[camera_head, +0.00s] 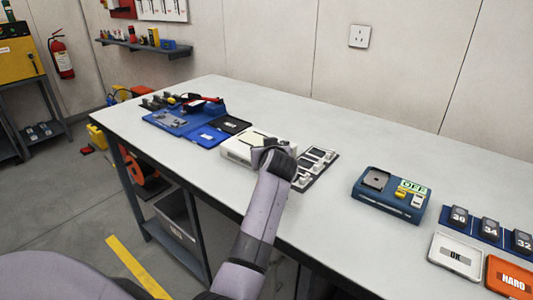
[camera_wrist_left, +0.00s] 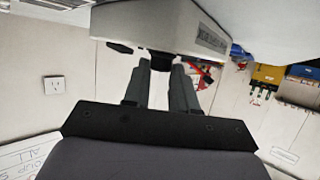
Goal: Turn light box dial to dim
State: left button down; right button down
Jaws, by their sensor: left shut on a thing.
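The light box is a cream-white box (camera_head: 238,151) near the middle of the bench in the head view. My left gripper (camera_head: 272,150) is at its right end and hides part of it. In the left wrist view the box (camera_wrist_left: 150,22) appears at the top, with a label on one face. There my left gripper (camera_wrist_left: 161,70) has its two fingers on either side of a small dark dial (camera_wrist_left: 160,59) on the box and is shut on it. The dial is hidden in the head view, and its setting cannot be read. My right gripper is not in view.
A rack of dark-and-white pieces (camera_head: 316,160) lies just right of my gripper. A blue device marked OFF (camera_head: 390,195), an OK tray (camera_head: 442,262) and an orange HARD tray (camera_head: 497,287) stand further right. A blue mat (camera_head: 180,127) lies left. Bench between rack and device is clear.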

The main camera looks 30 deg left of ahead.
pick_arm(q)
jog(key=shift+f, duration=0.2)
jog(key=c, duration=0.9)
grip_release()
jog(key=shift+r, duration=0.2)
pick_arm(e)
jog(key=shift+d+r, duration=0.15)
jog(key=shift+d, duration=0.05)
